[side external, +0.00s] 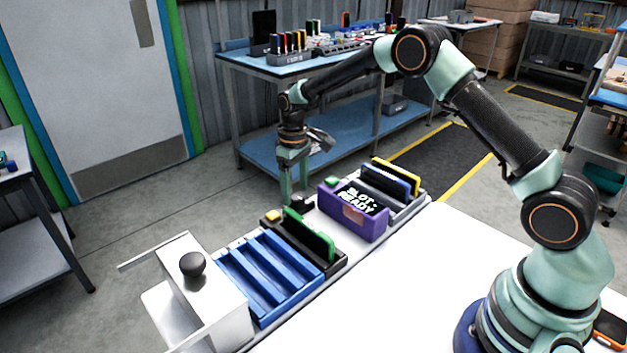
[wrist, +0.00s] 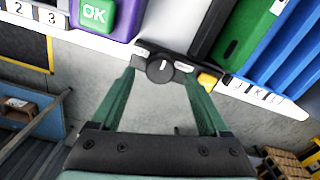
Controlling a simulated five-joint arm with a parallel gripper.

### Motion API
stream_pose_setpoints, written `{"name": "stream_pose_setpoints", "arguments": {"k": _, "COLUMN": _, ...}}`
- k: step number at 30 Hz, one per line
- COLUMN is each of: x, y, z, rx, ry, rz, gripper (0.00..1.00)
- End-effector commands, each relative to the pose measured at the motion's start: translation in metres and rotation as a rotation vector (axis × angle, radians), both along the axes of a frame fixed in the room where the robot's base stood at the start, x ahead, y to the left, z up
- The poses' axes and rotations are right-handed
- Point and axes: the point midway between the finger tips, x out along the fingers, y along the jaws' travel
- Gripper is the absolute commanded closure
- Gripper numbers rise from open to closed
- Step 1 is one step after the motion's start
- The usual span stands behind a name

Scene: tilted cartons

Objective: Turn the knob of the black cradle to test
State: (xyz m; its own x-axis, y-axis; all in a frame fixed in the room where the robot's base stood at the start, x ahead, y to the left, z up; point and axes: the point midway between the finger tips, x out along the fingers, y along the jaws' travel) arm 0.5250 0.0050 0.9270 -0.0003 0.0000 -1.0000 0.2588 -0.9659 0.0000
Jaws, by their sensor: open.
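The black cradle (side external: 322,266) stands in the row on the white table, with green cards (side external: 310,235) in it. Its round black knob (wrist: 160,68) shows in the wrist view, with a white mark pointing to the picture's top. Small pale labels flank the knob, too small to read. A yellow button (wrist: 207,81) is right of the knob. My gripper (wrist: 161,73) is open, its green fingers on either side of the knob. I cannot tell whether they touch it. In the side view my gripper (side external: 295,195) points down at the row's far edge.
A purple box (side external: 350,226) with a display reading "SLOT: READY" and a green OK button (wrist: 93,12) adjoins the cradle. A blue rack (side external: 270,275) and a white stand with a black ball knob (side external: 192,264) are nearer. The white tabletop (side external: 400,290) is clear.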

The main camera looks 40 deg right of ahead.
Motion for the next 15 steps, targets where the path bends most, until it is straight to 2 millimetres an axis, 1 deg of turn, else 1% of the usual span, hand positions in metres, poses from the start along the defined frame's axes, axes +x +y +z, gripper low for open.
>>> {"name": "stream_pose_setpoints", "arguments": {"k": 1, "x": -0.0003, "y": 0.0000, "z": -0.0053, "rx": -0.001, "ry": 0.002, "rz": 0.000, "gripper": 0.22}}
{"name": "stream_pose_setpoints", "arguments": {"k": 6, "x": 0.0000, "y": 0.0000, "z": -0.0130, "rx": 0.000, "ry": 0.000, "rz": 0.000, "gripper": 0.22}}
{"name": "stream_pose_setpoints", "arguments": {"k": 14, "x": 0.0001, "y": 0.0000, "z": -0.0135, "rx": 0.000, "ry": -0.001, "rz": 0.000, "gripper": 0.22}}
{"name": "stream_pose_setpoints", "arguments": {"k": 15, "x": 0.0001, "y": -0.0001, "z": -0.0135, "rx": 0.000, "ry": -0.001, "rz": 0.000, "gripper": 0.37}}
